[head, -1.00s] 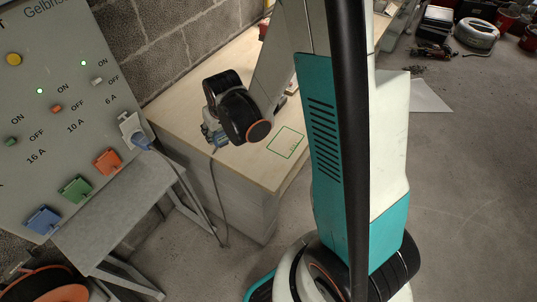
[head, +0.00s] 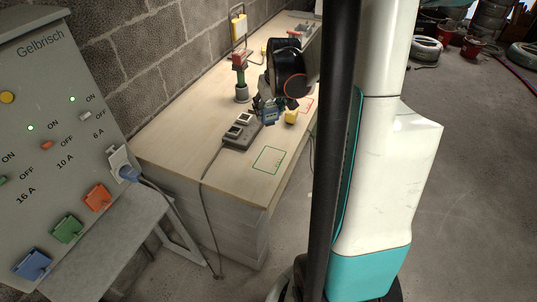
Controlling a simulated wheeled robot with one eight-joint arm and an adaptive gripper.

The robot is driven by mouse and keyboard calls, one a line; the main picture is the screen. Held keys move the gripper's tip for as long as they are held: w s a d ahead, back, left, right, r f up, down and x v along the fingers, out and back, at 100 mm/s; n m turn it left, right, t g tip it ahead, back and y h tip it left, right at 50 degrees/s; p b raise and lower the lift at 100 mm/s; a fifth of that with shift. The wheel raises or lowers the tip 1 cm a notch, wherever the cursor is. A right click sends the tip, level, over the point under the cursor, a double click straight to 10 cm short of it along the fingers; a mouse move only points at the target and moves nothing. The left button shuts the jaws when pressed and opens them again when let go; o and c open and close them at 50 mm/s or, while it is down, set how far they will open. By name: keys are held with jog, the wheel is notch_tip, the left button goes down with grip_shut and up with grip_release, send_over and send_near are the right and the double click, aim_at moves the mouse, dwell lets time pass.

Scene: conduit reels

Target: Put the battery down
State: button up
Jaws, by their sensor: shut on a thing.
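My gripper (head: 264,112) is over the wooden bench, beside the dark charger-like block with pale sockets (head: 240,131). It is shut on the battery (head: 270,117), a small blue-grey piece mostly hidden by the fingers and wrist. I cannot tell whether the battery touches the bench or the block. A green outlined rectangle (head: 271,160) is marked on the bench in front of the gripper, and it is empty. A red outline (head: 308,104) shows partly behind my arm.
A yellow block (head: 291,117) is close to the right of my gripper. A red-topped tool (head: 239,75) stands in a grey cup behind. A cable runs off the bench (head: 180,135). A grey switch panel (head: 60,130) with a blue plug (head: 128,173) stands at left.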

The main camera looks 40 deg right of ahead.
notch_tip(320, 180, down, 18)
jog(key=b, duration=0.6)
jog(key=shift+f, duration=0.15)
jog(key=o, duration=1)
jog(key=shift+o, duration=0.2)
jog(key=p+v, duration=0.4)
jog(key=v, duration=0.8)
